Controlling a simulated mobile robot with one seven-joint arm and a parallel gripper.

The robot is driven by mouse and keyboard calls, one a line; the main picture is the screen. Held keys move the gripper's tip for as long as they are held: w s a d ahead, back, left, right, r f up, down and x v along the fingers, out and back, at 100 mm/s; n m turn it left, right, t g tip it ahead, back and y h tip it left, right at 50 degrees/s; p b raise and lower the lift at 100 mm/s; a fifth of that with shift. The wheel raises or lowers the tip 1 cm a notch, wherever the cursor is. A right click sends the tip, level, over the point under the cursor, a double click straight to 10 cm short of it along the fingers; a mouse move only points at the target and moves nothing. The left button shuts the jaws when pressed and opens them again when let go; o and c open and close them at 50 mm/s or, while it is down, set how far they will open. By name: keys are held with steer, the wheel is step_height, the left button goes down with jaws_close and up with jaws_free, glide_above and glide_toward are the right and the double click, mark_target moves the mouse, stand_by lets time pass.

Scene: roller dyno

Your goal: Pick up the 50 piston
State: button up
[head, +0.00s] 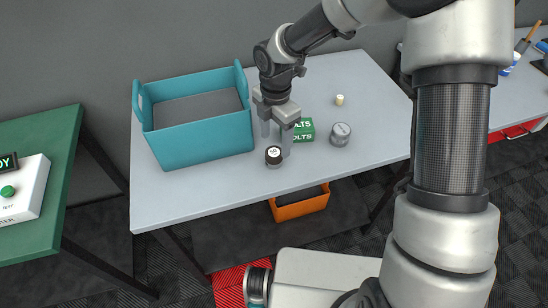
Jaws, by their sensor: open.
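A short cylinder with a dark side and a white marked top (273,155) stands upright on the grey table; its mark looks like 50, but it is too small to be sure. A silver cylinder with a marked top (340,133) stands further right; its mark is not readable. My gripper (276,144) points down, with its fingers apart, just behind and above the dark cylinder. It holds nothing that I can see. Whether a finger touches the cylinder cannot be told from here.
A green box marked BOLTS (304,131) sits right beside my gripper. A teal bin (202,140) stands to the left, and a small cream cylinder (339,100) further back. The grey table (170,205) is clear at its front left. An orange bin (300,207) is below.

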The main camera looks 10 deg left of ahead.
mark_target(274, 152)
steer(key=shift+s+a+f, duration=0.1)
steer(key=shift+s+f, duration=0.15)
steer(key=shift+f, duration=1.1)
steer(key=shift+s+f, duration=0.2)
steer(key=shift+f, duration=1.15)
steer(key=c, duration=1.2)
